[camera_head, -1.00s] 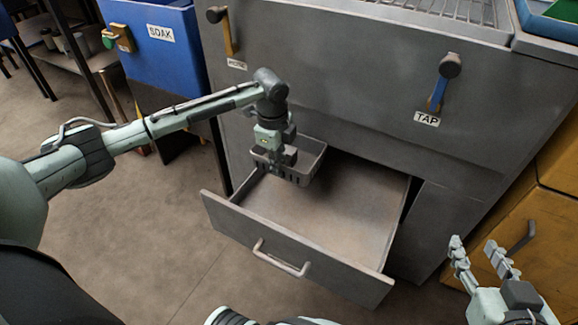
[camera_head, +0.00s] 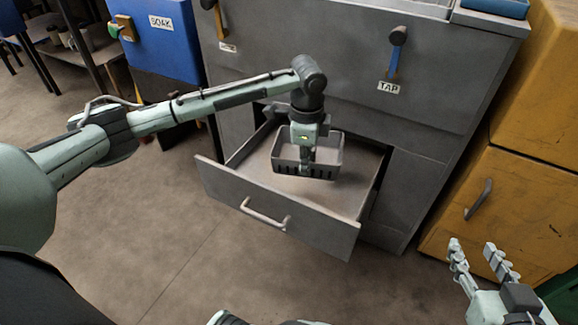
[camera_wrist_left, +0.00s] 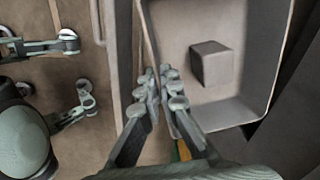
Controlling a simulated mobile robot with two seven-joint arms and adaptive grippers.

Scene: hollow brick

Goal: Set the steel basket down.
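The steel basket (camera_head: 327,150) is a grey open box with slots low in its front wall. It is over or in the open drawer (camera_head: 262,189); I cannot tell whether its base touches the drawer floor. My left gripper (camera_head: 306,168) is shut on the basket's front wall, one finger on each side. In the left wrist view the gripper (camera_wrist_left: 160,80) pinches the wall of the basket (camera_wrist_left: 262,60), and a small grey block (camera_wrist_left: 211,63) lies inside. My right gripper (camera_head: 473,247) is open and empty at the lower right, apart from everything.
The drawer, with a pale handle (camera_head: 265,215), sticks out from a grey cabinet (camera_head: 300,60) bearing a TAP lever (camera_head: 395,55). A yellow cabinet (camera_head: 500,200) stands at right, a blue SOAK bin (camera_head: 165,45) at left. Drawer floor shows bare right of the basket.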

